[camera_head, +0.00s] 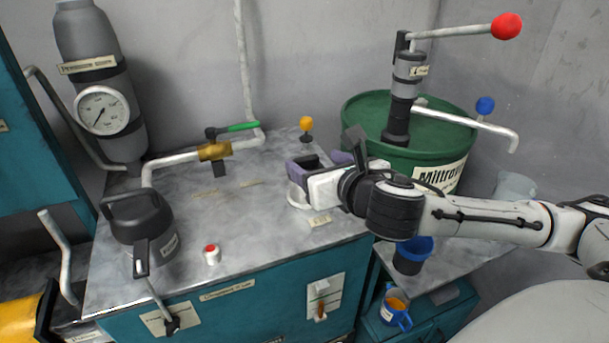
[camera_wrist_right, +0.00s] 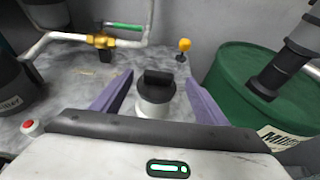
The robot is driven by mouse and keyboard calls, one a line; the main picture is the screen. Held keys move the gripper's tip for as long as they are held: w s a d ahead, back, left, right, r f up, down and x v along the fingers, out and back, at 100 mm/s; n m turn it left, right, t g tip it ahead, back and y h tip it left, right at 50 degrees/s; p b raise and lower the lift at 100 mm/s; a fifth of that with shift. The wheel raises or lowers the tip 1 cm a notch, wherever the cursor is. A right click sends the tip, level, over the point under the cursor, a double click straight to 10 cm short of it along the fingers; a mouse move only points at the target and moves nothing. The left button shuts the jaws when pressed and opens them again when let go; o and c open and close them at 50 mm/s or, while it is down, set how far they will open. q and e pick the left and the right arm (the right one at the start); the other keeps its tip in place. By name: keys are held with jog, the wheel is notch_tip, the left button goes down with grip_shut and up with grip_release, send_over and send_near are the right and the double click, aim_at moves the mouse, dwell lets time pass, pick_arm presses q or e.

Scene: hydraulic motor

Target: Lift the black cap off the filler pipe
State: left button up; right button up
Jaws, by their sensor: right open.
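The black cap (camera_wrist_right: 157,87) sits on top of the short white filler pipe (camera_wrist_right: 153,109) in the right wrist view. My right gripper (camera_wrist_right: 154,98) is open, with one purple finger on each side of the cap and visible gaps between. In the head view my right gripper (camera_head: 322,165) is above the marble top, and it partly hides the cap (camera_head: 309,163). The white filler pipe (camera_head: 295,198) shows below and left of the gripper. My left gripper is not in view.
A green drum (camera_head: 365,125) with a hand pump stands close behind the right gripper. A yellow knob (camera_head: 306,124), a green-handled valve (camera_head: 238,127) and a red button (camera_head: 211,251) are on the marble top. A black kettle-like container (camera_head: 137,222) stands at left.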

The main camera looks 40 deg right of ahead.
aim_at(307, 158)
jog(key=shift+x, duration=2.95)
jog(key=shift+a, duration=0.1)
jog(key=c, duration=1.2)
